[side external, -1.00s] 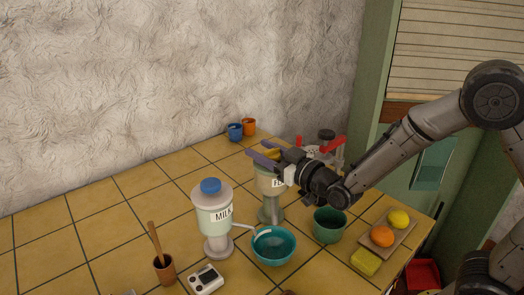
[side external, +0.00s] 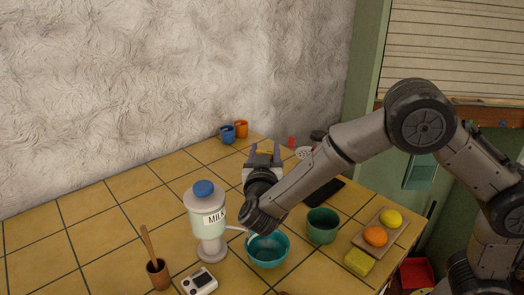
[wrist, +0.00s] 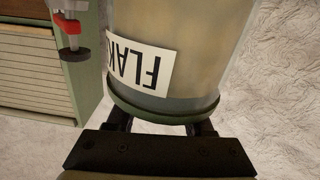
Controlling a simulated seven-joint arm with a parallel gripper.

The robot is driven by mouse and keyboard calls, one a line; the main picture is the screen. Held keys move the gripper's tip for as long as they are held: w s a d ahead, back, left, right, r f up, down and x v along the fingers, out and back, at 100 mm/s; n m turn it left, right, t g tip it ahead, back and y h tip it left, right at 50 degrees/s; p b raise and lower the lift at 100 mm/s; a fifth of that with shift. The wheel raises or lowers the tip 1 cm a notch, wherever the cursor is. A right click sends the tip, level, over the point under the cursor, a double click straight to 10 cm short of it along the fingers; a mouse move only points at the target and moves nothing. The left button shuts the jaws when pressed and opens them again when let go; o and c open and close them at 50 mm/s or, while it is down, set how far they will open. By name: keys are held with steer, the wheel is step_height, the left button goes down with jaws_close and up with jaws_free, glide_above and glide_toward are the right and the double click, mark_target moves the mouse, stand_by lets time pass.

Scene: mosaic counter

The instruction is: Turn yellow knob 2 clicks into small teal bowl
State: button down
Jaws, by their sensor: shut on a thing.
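My gripper (side external: 264,150) is at the top of the flakes dispenser (wrist: 180,50), its fingers shut on the yellow knob (side external: 264,153). Only a sliver of yellow shows between the fingers. In the wrist view the dispenser appears upside down, with a "FLAK…" label and a green rim, and the fingers (wrist: 163,126) pass behind that rim, so the knob is hidden there. My wrist and forearm hide most of the dispenser in the side view. The small teal bowl (side external: 284,255) stands in front of my arm, below the milk dispenser's spout. I cannot make out its contents.
The milk dispenser (side external: 208,222) with a blue knob stands close left of my wrist. A green pot (side external: 322,228), a fruit tray (side external: 398,229), a yellow sponge (side external: 359,262) and a black slab (side external: 325,192) are to the right. Two small cups (side external: 228,133) stand behind.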

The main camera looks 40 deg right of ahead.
steer(key=shift+s+d+m+g+h, duration=0.1)
steer(key=shift+s+m+g+h, duration=0.05)
steer(key=shift+m+g+h, duration=0.75)
steer(key=shift+s+d+m+g+h, duration=0.1)
steer(key=shift+m+g+h, duration=0.5)
steer(key=shift+g, duration=0.6)
steer(key=shift+r, duration=0.1)
steer(key=shift+m, duration=0.3)
steer(key=shift+c, duration=1.6)
jaws_free()
steer(key=shift+g, duration=0.3)
